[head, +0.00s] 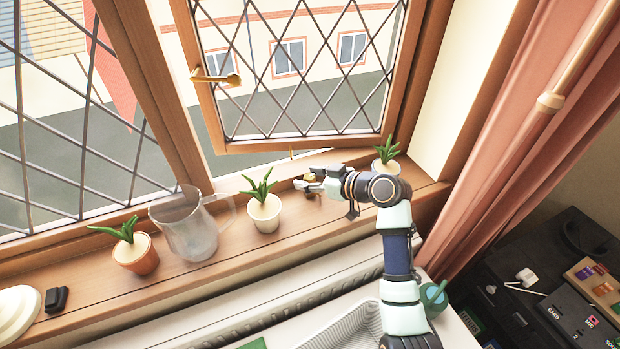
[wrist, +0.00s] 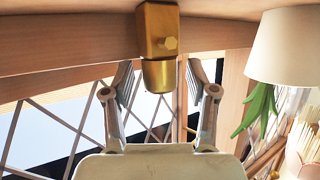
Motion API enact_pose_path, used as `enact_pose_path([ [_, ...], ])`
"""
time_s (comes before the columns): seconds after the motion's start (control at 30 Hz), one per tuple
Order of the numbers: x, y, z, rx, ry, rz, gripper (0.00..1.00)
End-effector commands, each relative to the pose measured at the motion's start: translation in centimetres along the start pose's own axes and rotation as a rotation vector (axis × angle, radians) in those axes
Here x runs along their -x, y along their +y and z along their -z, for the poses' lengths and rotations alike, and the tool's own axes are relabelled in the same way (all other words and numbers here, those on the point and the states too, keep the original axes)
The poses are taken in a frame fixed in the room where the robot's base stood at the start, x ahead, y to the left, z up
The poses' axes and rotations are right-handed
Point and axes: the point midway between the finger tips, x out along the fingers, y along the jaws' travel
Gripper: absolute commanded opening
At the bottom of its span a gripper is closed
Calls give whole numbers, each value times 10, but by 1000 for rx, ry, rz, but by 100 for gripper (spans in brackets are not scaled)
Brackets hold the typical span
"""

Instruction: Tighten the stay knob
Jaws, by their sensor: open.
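The brass stay fitting (head: 309,177) is on the window sill below the open casement, partly hidden by my gripper in the head view. In the wrist view it is a brass block (wrist: 153,25) with a small side screw and a round brass knob (wrist: 158,76) at its end. My gripper (wrist: 160,80) is open, its two fingers apart on either side of the knob, with visible gaps. In the head view my gripper (head: 311,186) points left, low over the sill. The open casement (head: 222,110) has a brass handle (head: 215,78).
A potted plant (head: 386,166) stands close behind my wrist. On the sill to the left are a white-potted plant (head: 264,213), a glass jug (head: 188,232) and a terracotta-potted plant (head: 135,258). A pink curtain (head: 520,120) hangs at the right.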

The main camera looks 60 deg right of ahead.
Motion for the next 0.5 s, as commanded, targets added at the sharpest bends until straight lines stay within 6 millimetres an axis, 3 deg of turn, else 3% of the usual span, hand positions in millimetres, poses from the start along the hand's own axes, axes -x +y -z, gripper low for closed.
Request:
enact_pose_path([
  [0.1,0,0,0,0,0,0,54],
  [0.4,0,0,0,0,0,0,4],
  [0.5,0,0,0,0,0,0,0],
])
